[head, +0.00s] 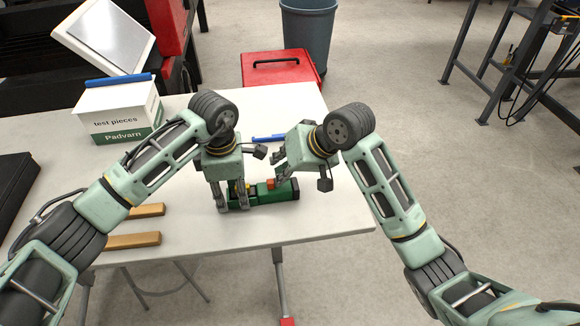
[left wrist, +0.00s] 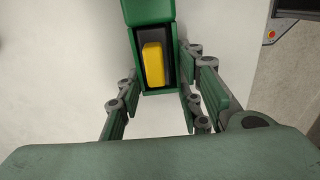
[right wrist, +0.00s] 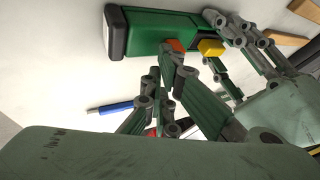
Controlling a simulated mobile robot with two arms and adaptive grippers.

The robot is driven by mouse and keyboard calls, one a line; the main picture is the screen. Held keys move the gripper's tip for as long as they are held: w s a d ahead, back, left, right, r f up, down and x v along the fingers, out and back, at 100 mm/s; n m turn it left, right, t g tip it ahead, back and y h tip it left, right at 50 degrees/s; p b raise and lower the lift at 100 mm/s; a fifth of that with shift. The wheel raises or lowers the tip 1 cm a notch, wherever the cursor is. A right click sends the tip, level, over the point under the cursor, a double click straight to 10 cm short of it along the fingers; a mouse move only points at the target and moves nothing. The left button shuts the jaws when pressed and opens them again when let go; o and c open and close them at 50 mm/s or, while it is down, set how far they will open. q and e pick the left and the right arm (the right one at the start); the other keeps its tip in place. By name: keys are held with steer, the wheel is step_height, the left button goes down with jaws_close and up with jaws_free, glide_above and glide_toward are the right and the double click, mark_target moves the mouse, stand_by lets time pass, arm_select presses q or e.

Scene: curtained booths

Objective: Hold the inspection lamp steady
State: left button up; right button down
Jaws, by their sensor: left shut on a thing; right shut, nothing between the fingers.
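The inspection lamp, a green block-shaped body (head: 278,192) with a dark end cap, an orange part and a yellow part, lies on the white table. My left gripper (head: 233,203) points down and is shut on its left end. In the left wrist view the yellow part (left wrist: 153,64) sits in a dark recess between the fingers. My right gripper (head: 280,160) is shut and empty, just behind and above the lamp. The right wrist view shows the lamp's green side (right wrist: 150,35) and orange part (right wrist: 175,46) beyond my right fingers; contact there is unclear.
A blue pen (head: 268,138) lies behind the grippers. Two wooden bars (head: 132,240), a white-and-green "test pieces" box (head: 115,112) and a black case (head: 14,188) are on the left. A red toolbox (head: 280,70) and a grey bin (head: 308,40) stand beyond the table. The table's right front is clear.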

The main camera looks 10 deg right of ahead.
steer(key=shift+d, duration=0.1)
steer(key=d, duration=0.4)
steer(key=shift+d+r, duration=0.1)
steer(key=shift+d, duration=0.1)
steer(key=v, duration=0.9)
steer(key=shift+s+r, duration=0.2)
steer(key=shift+r, duration=0.05)
arm_select(q)
steer(key=o, duration=1.2)
